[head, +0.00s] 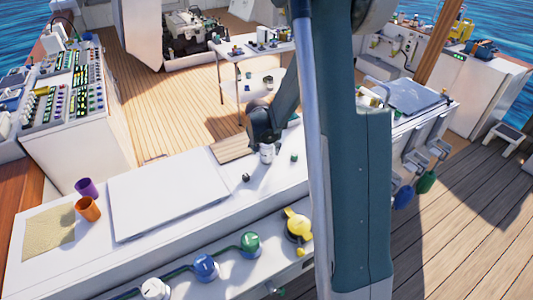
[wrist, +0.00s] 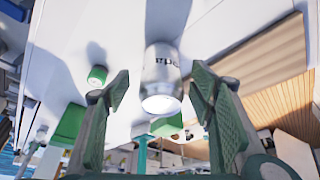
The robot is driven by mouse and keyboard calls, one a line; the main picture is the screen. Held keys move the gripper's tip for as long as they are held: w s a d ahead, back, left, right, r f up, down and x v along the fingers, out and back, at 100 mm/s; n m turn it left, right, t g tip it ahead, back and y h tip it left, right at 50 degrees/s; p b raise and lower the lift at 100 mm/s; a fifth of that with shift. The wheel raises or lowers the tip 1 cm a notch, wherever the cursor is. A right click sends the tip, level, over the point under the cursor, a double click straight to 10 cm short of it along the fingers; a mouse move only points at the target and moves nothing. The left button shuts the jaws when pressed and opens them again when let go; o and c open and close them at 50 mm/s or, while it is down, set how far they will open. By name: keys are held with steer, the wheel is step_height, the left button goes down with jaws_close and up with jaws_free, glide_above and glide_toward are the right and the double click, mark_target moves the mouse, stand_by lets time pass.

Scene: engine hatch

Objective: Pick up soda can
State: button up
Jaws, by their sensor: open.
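The soda can (wrist: 161,78) is silver-white with dark lettering. In the wrist view it shows between my gripper's two green-padded fingers, with gaps on both sides. My gripper (wrist: 160,92) is open, with nothing clamped in it. In the head view the can (head: 267,153) is a small pale cylinder on the white counter (head: 205,235), right below my dark gripper (head: 264,138), which partly hides its top. The can looks upright there.
A small green-topped item (wrist: 97,75) stands beside the can; a small dark item (head: 246,177) sits nearby. A brown board (head: 232,148) lies behind. A white panel (head: 168,190), purple cup (head: 86,187), orange cup (head: 88,208) and tan cloth (head: 48,233) are left.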

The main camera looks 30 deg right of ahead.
steer(key=shift+b+x, duration=0.35)
steer(key=shift+x, duration=1.6)
steer(key=shift+w, duration=0.1)
steer(key=c, duration=1.2)
